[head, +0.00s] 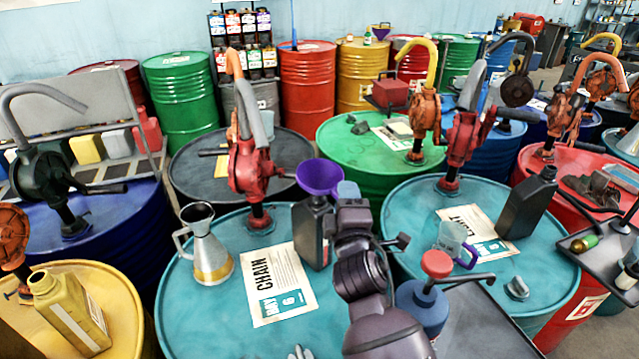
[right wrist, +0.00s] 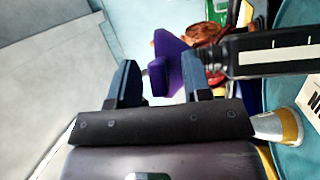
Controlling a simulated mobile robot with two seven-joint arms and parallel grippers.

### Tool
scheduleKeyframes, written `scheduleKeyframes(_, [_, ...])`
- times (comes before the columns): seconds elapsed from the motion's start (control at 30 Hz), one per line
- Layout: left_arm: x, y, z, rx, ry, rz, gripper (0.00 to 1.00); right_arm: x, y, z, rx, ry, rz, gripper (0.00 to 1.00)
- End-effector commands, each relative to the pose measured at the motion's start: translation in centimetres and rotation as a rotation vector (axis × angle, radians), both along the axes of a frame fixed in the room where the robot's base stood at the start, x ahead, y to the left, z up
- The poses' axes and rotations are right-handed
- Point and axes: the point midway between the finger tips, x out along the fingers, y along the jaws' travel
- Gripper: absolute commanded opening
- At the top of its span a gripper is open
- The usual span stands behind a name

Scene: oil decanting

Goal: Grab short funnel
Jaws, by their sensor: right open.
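The short purple funnel (head: 318,176) is at the mouth of a black bottle (head: 312,235) on the teal drum. Whether its spout sits inside the neck is hidden. My right gripper (head: 347,190) is just to the right of the funnel in the head view. In the right wrist view, the purple funnel (right wrist: 172,62) shows between and beyond the two open blue fingers (right wrist: 160,85). One finger overlaps the bottle's neck. I cannot tell whether either finger touches the funnel. My left gripper is not in view.
A blue bottle with a red cap (head: 425,305) stands right of my arm. Another black bottle (head: 527,203) is farther right.

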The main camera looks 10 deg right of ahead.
Motion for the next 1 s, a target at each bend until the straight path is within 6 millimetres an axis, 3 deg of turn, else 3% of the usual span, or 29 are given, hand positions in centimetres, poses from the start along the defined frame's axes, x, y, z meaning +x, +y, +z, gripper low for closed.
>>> scheduleKeyframes(0.13, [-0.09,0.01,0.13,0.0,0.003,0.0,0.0,1.31,-0.1,0.16,0.0,0.001,-0.001,0.45])
scheduleKeyframes(0.4, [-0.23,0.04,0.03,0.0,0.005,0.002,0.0,1.55,-0.12,0.12,0.001,0.001,-0.001,0.45])
scheduleKeyframes(0.47, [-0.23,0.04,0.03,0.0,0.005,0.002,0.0,1.54,-0.11,0.13,0.001,0.001,-0.001,0.39])
scheduleKeyframes(0.7, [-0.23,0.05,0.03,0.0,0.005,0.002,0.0,1.52,-0.11,0.12,0.001,0.001,-0.001,0.02])
scheduleKeyframes(1.0, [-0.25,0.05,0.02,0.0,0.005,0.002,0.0,1.53,-0.12,0.18,0.0,0.001,-0.001,0.0])
